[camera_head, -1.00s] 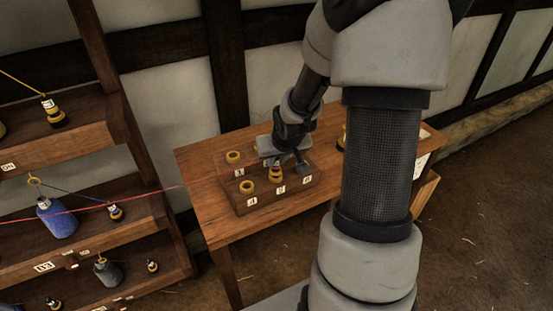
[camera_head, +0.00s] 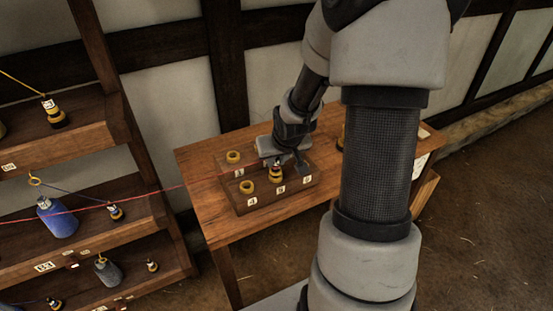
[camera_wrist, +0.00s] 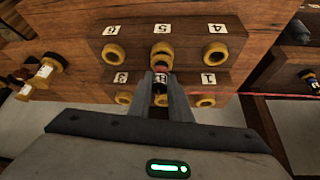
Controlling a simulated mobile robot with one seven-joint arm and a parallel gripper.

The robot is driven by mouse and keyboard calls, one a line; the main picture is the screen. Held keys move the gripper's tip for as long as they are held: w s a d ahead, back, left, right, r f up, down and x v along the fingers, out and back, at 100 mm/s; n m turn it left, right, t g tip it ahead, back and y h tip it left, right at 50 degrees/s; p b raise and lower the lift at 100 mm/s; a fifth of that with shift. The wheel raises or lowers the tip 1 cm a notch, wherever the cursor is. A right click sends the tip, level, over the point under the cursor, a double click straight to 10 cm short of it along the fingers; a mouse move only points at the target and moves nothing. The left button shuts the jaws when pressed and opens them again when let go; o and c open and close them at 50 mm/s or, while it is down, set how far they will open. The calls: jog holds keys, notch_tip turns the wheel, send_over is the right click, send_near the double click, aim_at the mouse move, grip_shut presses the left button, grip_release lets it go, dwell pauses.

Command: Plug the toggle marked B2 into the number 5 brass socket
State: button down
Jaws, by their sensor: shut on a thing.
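My gripper (camera_wrist: 162,84) is shut on a small dark toggle (camera_wrist: 160,77) with a white tag and a red cord. I cannot read the tag clearly. In the wrist view the toggle's end is at the lower edge of the number 5 brass socket (camera_wrist: 162,50), a ring in the middle of its row. In the head view the toggle stands over that socket (camera_head: 275,176). I cannot tell whether its end is inside. The 5 label (camera_wrist: 163,28) is plain in the wrist view. The fingers hide much of the toggle and the number 2 socket.
The wooden socket board (camera_head: 262,203) lies on a table (camera_head: 200,160). Brass socket 4 (camera_head: 247,187) and socket 1 (camera_head: 233,157) are empty. The red cord (camera_head: 130,196) stretches left past shelves holding toggles and a blue bobbin (camera_head: 60,217).

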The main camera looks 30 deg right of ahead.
jog(key=shift+f+b, duration=0.55)
jog(key=shift+f, duration=0.1)
jog(key=c, duration=1.9)
grip_release()
jog(key=shift+r, duration=0.1)
jog(key=p+v, duration=0.8)
jog(key=v, duration=0.3)
jog(key=shift+p, duration=0.4)
